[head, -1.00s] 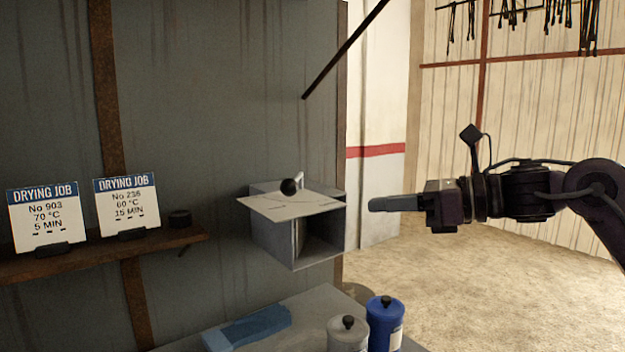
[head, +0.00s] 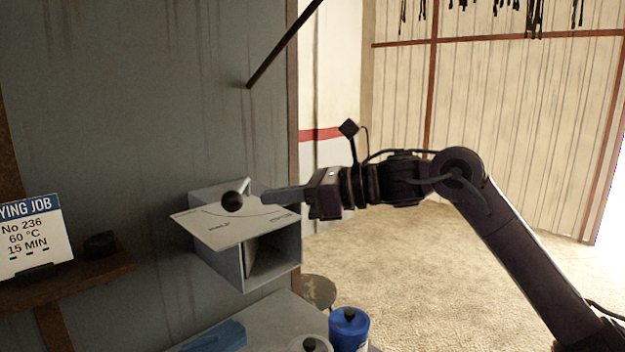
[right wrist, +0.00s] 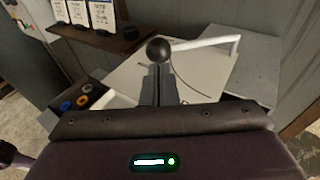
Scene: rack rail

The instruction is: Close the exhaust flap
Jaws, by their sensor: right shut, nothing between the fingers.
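The exhaust box (head: 217,267) is a grey open-ended duct on the dark wall. A pale plate (head: 235,230) with a curved line and small lettering lies across its top. A black ball knob (head: 232,201) on a pale lever stands above the plate; the lever (right wrist: 212,42) shows better in the right wrist view. My right gripper (head: 252,196) is shut and empty, its fingertips at the knob's right side in the head view. In the right wrist view the fingers (right wrist: 159,84) point straight at the knob (right wrist: 159,50). I cannot tell whether they touch it. My left gripper is out of view.
A rusty shelf (head: 95,275) with a job card (head: 32,238) is on the left wall. Below the box, a bench (head: 270,312) holds a blue canister (head: 349,328), a grey one and a blue cloth (head: 218,337). A dark rod (head: 285,42) slants above. Open floor lies right.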

